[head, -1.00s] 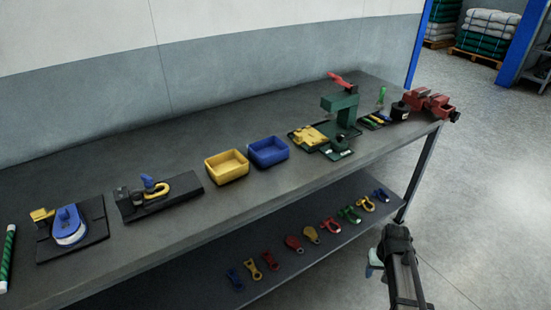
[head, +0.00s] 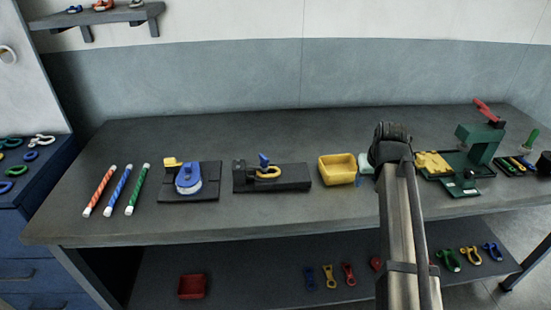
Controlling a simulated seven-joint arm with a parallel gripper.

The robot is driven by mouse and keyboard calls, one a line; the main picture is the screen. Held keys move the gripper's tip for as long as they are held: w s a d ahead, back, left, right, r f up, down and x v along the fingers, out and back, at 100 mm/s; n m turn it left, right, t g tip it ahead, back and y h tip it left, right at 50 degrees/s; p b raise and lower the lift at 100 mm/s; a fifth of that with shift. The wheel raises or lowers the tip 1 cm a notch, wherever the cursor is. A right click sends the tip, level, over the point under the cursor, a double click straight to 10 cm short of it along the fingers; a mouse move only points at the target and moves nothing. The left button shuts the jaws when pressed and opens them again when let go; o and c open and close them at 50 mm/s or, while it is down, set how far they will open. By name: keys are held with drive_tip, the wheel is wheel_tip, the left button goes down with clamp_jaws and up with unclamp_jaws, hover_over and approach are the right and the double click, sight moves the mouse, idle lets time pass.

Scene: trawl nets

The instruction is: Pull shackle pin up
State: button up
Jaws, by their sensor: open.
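A yellow shackle (head: 268,173) lies on a black fixture plate (head: 295,183) near the middle of the bench. Its blue pin (head: 263,159) sticks up from the shackle's left part. A dark block stands at the plate's left end. My arm rises from the bottom of the picture, right of the shackle. My gripper (head: 363,168) shows only in part, as a pale end beside the dark wrist. It is open, well to the right of the pin, and apart from it. Whether anything is between its fingers is hidden.
A yellow bin (head: 338,169) stands between the fixture and my gripper. A blue pulley (head: 188,178) on a black plate is to the left, with several striped rods beyond it. A green press (head: 480,145) stands at right. The bench behind the fixture is clear.

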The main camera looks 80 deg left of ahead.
drive_tip(key=s+a+r+n, duration=0.1)
drive_tip(key=s+a+r, duration=0.2)
drive_tip(key=s, duration=0.4)
drive_tip(key=s+a+r+n, duration=0.1)
drive_tip(key=s+a+r, duration=0.25)
drive_tip(key=s, duration=0.35)
drive_tip(key=n+g, duration=0.2)
approach(264, 158)
drive_tip(key=x, duration=1)
drive_tip(key=shift+w, duration=0.1)
clamp_jaws()
drive_tip(key=shift+r, duration=0.1)
